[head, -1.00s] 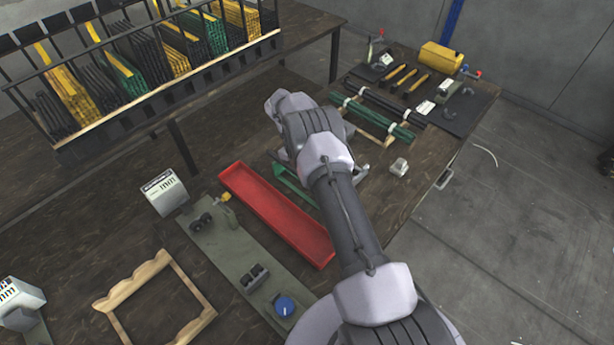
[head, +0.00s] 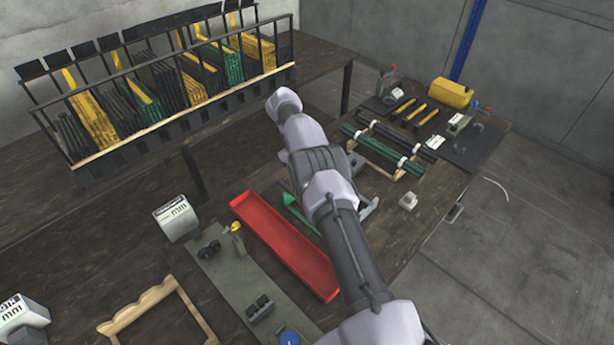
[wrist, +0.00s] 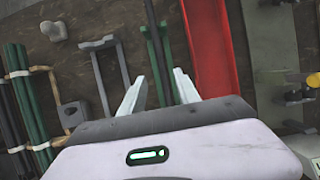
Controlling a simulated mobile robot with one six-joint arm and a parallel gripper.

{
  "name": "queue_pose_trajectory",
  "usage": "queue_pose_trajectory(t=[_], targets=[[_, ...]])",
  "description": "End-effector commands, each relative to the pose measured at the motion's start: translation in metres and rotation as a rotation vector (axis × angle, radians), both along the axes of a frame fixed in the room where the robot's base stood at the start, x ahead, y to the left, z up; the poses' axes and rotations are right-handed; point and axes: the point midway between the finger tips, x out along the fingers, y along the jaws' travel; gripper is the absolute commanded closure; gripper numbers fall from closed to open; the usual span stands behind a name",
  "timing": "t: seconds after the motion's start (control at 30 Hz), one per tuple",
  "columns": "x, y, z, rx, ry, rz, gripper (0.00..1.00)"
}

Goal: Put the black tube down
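My gripper (wrist: 159,82) shows in the wrist view with two pale fingers spread apart. A thin black tube (wrist: 153,45) runs lengthwise between them, with a gap visible on each side. I cannot tell how high it is above the table, and its near end is hidden by my gripper's body. A dark green frame piece lies close beside the tube. In the head view my own arm hides the fingers and this tube.
A red tray (head: 285,247) lies beside my arm and also shows in the wrist view (wrist: 208,45). A rack with green tubes (head: 382,152) and black tubes stands beyond. A grey block (head: 408,201) sits nearby. A tall strip rack (head: 160,95) stands at the back left.

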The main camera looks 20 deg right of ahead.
Motion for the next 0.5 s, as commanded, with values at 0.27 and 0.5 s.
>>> queue_pose_trajectory(t=[0.27,0.5], targets=[[0.006,0.004,0.018,0.001,-0.003,-0.003,0.61],[0.012,0.026,0.153,0.004,-0.161,-0.068,0.61]])
